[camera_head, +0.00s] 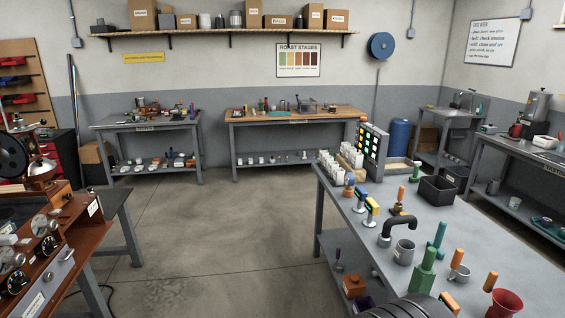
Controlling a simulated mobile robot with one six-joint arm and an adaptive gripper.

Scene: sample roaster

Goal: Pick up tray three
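I cannot make out any tray marked three; the labels are too small to read. A teal tray-like item (547,226) lies on the lower shelf of the right-hand bench, with a small item on it. A black open bin (437,190) stands on the near grey table (415,230). Several small white items sit on the lower shelves of the back benches, too small to identify. My gripper is not in view.
The near grey table holds a grey mug (404,252), a red funnel (504,303) and several coloured-handled tools. A wood-bodied roaster (50,240) stands at left. Two benches (150,122) (295,115) line the back wall. The concrete floor (215,235) between is clear, except a dark cable at lower left.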

